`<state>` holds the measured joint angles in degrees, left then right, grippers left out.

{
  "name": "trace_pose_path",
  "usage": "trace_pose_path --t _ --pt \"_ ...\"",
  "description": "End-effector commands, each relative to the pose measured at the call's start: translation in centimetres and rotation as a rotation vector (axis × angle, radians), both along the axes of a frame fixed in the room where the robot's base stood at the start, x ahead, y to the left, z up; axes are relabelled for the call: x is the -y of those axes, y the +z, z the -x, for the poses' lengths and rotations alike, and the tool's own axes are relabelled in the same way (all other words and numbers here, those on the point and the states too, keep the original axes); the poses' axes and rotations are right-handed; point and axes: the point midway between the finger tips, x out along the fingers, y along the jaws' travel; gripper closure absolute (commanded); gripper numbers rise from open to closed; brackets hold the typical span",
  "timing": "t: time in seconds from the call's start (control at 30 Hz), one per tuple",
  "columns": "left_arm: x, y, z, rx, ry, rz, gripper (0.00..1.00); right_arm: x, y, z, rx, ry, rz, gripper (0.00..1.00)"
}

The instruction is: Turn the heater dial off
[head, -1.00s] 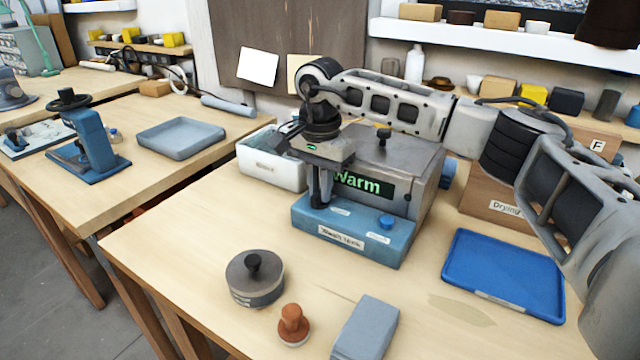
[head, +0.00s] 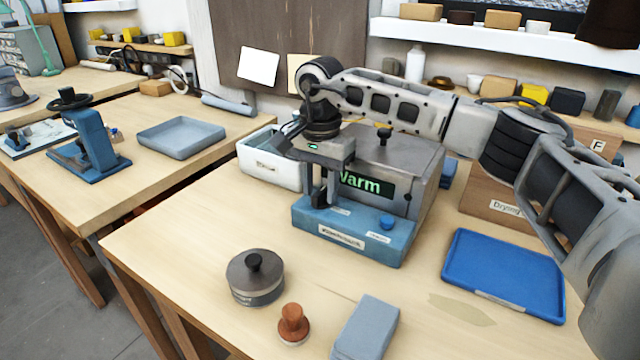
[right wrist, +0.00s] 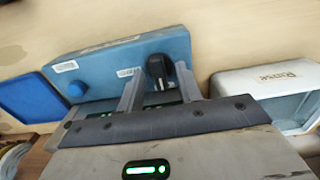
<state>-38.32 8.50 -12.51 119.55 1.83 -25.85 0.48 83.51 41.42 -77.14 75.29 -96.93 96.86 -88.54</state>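The heater (head: 405,165) is a grey box with a blue front base (head: 372,250). Its lit green display (head: 365,184) reads "Warm", with the first letter partly covered. The black dial (right wrist: 158,72) sits on the blue base; in the head view it is mostly hidden by my gripper. My right gripper (head: 322,200) points down over it. In the right wrist view its two fingers (right wrist: 157,75) stand on either side of the dial, with gaps visible, so it looks open around it. My left gripper is in neither view.
A blue button (head: 386,221) is on the base's right. A white bin (head: 272,175) stands left of the heater, and a blue tray (head: 503,275) lies right. A round lidded tin (head: 255,285), a stamp (head: 293,322) and a grey block (head: 366,328) stand in front.

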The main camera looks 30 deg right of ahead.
Motion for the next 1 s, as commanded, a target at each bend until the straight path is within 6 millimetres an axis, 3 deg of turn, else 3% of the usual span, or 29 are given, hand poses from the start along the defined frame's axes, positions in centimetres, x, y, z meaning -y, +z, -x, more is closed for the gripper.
trace_pose_path --t 0.17,0.27,0.7,1.0 --pt "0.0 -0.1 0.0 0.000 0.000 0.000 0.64 0.0 0.9 0.0 0.000 -0.001 0.000 0.65" --pt "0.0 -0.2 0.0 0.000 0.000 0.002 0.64 0.0 2.5 0.0 0.003 -0.001 -0.001 0.65" --pt "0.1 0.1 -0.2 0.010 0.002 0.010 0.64 0.0 12.8 0.0 0.004 0.000 -0.001 0.65" --pt "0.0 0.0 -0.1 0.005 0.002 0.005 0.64 0.0 15.8 0.0 0.000 0.001 -0.001 0.65"
